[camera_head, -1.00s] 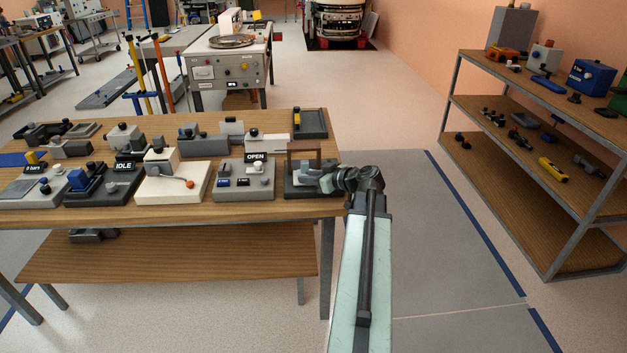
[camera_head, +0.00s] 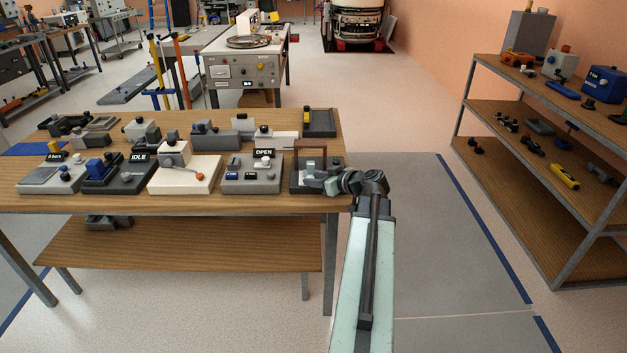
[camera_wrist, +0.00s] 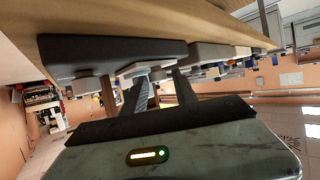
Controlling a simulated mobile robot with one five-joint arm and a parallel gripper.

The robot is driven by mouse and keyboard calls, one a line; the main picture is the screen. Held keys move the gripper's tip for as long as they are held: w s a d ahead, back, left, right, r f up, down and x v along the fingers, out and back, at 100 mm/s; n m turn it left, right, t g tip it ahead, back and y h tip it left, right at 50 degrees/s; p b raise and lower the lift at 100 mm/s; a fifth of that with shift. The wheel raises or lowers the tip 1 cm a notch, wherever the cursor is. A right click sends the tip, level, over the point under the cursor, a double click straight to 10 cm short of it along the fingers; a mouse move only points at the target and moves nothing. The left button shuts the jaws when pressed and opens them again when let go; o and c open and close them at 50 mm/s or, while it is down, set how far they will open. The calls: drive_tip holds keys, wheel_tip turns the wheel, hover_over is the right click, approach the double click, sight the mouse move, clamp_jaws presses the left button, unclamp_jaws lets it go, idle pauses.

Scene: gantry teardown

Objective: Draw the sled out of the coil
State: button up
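The coil appears to be the brown upright frame (camera_head: 310,152) on a dark base (camera_head: 300,187) at the table's right front corner. In the wrist view, which looks upside down, brown posts (camera_wrist: 107,96) show below the dark base (camera_wrist: 110,60). My gripper (camera_head: 318,184) reaches in from the right and lies low at the frame. In the wrist view its dark fingers (camera_wrist: 158,82) stand apart, pointing toward the fixture. A pale grey piece (camera_wrist: 142,69) shows just past the fingertips and may be the sled. I cannot tell whether the fingers touch it.
Other fixtures line the wooden table (camera_head: 250,204), among them one with an OPEN sign (camera_head: 264,153) left of the coil and one with an IDLE sign (camera_head: 138,156). A shelf rack (camera_head: 520,215) stands at right. The floor between is clear.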

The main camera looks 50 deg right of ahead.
drive_tip(key=p+v, duration=0.2)
drive_tip(key=v, duration=0.5)
drive_tip(key=shift+s+r+p, duration=0.1)
drive_tip(key=shift+s+p, duration=0.2)
